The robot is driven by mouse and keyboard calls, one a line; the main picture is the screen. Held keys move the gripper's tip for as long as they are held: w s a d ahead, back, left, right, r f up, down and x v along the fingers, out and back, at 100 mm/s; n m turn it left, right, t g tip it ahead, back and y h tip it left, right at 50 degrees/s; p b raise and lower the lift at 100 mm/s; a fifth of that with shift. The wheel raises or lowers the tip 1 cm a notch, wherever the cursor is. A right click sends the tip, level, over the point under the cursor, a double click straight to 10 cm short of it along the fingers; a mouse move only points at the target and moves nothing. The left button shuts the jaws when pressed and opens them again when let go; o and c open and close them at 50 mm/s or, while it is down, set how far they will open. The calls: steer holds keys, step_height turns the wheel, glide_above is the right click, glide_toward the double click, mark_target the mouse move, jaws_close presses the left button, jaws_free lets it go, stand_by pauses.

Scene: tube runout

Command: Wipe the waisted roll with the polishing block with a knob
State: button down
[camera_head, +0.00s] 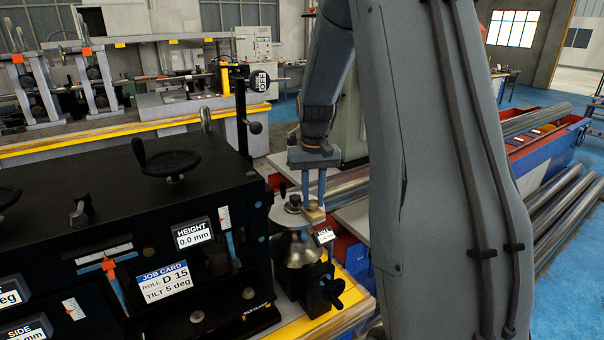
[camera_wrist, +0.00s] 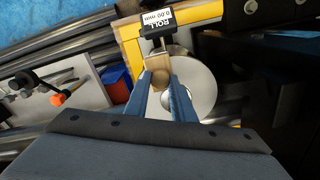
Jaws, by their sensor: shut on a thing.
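The waisted roll (camera_head: 298,248) is a shiny metal roll standing upright at the machine's right end, with a wide flange on top. In the wrist view its round silver face (camera_wrist: 203,90) shows behind my right finger. The polishing block (camera_head: 315,214) is small and tan, with a round knob (camera_wrist: 161,79) on it. My gripper (camera_head: 313,202) is shut on the block by its knob. The block (camera_wrist: 157,61) is at the edge of the roll's flange and overlaps it in the head view. I cannot tell whether they touch.
The black machine (camera_head: 130,240) with handwheels, displays and a job card (camera_head: 166,281) fills the left. A small roll readout (camera_wrist: 160,22) stands beside the block. Long metal tubes (camera_head: 562,205) lie at the right. My arm hides part of the middle.

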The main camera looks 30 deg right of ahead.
steer(key=shift+w+d, duration=0.15)
steer(key=shift+d, duration=1.05)
steer(key=shift+d+r+p, duration=0.1)
steer(key=shift+r+p, duration=0.1)
steer(key=shift+p, duration=0.2)
step_height(320, 180, up, 8)
steer(key=shift+p, duration=0.45)
steer(key=shift+f, duration=0.1)
